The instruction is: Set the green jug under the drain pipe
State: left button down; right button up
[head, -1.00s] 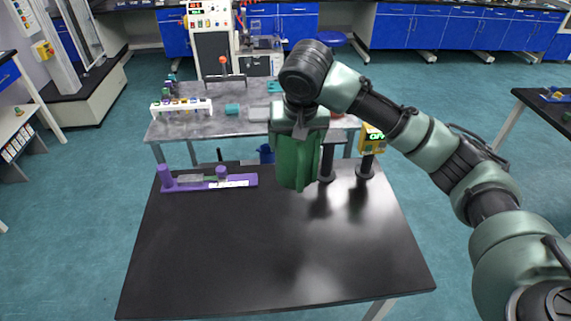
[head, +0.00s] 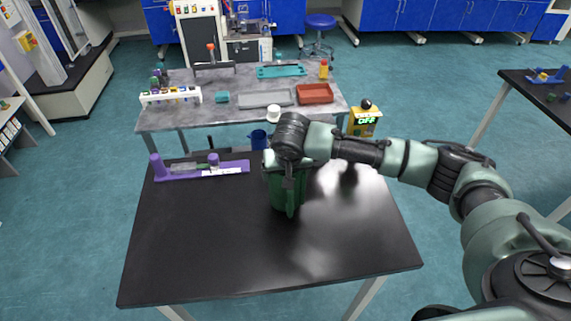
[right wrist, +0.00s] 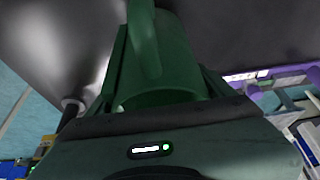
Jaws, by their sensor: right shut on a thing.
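The green jug (head: 278,197) is over the middle of the black table, below my right wrist. My right gripper (head: 287,188) is shut on it. In the right wrist view the jug (right wrist: 165,75) sits between the two fingers, its handle facing the camera. The jug looks upright, with its base low over the table top. I cannot tell whether it touches the table. I cannot make out a drain pipe; my right arm covers part of the table's back edge. My left gripper is not in view.
The black table (head: 230,255) is clear in front and at left. A purple fixture (head: 175,173) lies at its back left. A yellow box (head: 364,123) reading OFF is behind my right arm. A grey table (head: 185,119) behind holds a white rack, a red tray (head: 316,93) and other items.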

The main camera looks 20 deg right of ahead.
jog(key=shift+w+f, duration=0.1)
jog(key=shift+f, duration=0.8)
jog(key=o, duration=2)
jog(key=shift+f, duration=0.3)
jog(key=shift+s+r, duration=0.1)
jog(key=shift+s, duration=0.15)
